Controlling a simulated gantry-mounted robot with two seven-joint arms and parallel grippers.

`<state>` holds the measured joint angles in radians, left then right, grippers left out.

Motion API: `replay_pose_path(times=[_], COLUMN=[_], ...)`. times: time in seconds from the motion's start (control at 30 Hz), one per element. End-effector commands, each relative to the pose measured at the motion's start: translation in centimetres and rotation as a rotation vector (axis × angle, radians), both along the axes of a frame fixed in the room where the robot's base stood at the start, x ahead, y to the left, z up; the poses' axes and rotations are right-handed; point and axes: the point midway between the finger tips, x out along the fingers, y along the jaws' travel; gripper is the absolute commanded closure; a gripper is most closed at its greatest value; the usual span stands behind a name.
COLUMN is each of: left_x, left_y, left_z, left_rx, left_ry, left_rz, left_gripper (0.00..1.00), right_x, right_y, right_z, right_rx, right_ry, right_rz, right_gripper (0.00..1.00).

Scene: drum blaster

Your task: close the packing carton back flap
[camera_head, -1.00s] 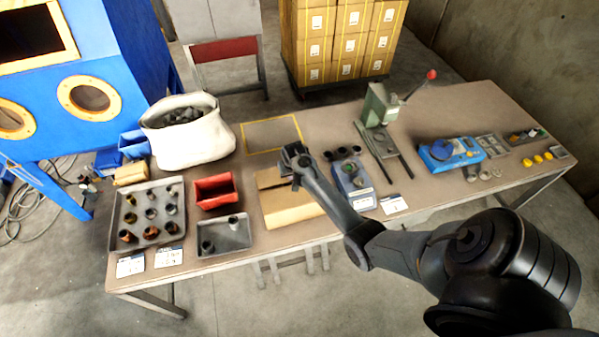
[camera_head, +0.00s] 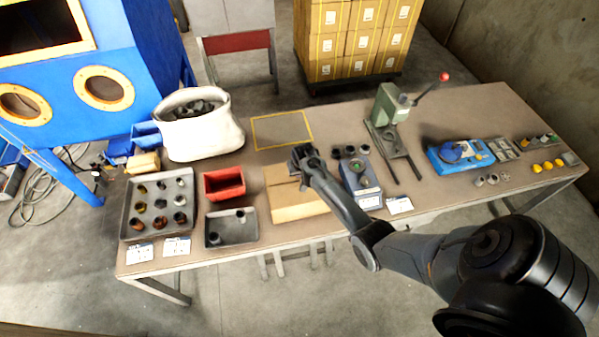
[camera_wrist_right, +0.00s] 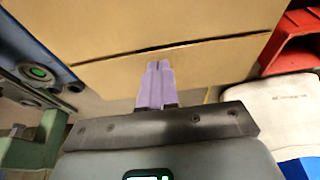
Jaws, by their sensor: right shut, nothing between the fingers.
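The cardboard packing carton (camera_head: 298,207) sits near the front edge of the table. Its back flap (camera_head: 279,174) is the strip behind a crosswise seam and looks nearly level with the top; I cannot tell whether it is fully down. My right gripper (camera_head: 303,160) is over the back flap, hiding its right part. In the right wrist view, the shut, empty fingers (camera_wrist_right: 158,66) point at the back flap (camera_wrist_right: 215,66), below the seam with the rest of the carton top (camera_wrist_right: 160,18). Whether the fingertips touch it is unclear. My left gripper is out of view.
A red bin (camera_head: 224,184) and a grey tray (camera_head: 231,228) stand left of the carton. A blue device (camera_head: 360,180) stands close on the right. Behind is a clear yellow-outlined area (camera_head: 282,130). A white sack (camera_head: 200,125) stands back left.

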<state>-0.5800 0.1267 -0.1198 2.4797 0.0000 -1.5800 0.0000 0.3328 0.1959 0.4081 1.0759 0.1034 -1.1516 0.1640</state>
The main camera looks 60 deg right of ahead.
Motion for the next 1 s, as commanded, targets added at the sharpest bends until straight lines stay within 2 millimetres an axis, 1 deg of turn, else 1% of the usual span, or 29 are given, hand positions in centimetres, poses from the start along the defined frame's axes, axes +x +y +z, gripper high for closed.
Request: replay_pose_path(times=[0.03,0.27,0.37,0.47,0.67,0.73,1.0], left_x=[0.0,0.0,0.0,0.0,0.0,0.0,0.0], left_y=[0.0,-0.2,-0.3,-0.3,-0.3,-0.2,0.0], left_z=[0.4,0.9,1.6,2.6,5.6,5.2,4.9], left_rx=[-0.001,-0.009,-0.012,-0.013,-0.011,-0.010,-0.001], left_ry=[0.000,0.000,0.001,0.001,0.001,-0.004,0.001], left_rz=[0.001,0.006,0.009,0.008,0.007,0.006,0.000], left_gripper=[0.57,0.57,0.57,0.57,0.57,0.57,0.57], right_x=[0.0,0.0,0.1,0.1,0.3,0.0,-1.3], right_y=[0.0,0.0,0.0,0.1,0.2,0.5,1.6], right_z=[0.4,0.8,1.4,2.4,5.2,5.4,9.7], right_rx=[0.000,0.000,0.000,0.000,0.001,-0.002,-0.003], right_ry=[0.000,0.000,0.000,0.000,0.000,-0.003,-0.003], right_rz=[0.000,0.000,0.001,0.001,0.004,0.005,0.006], right_gripper=[1.00,1.00,1.00,1.00,1.00,1.00,1.00])
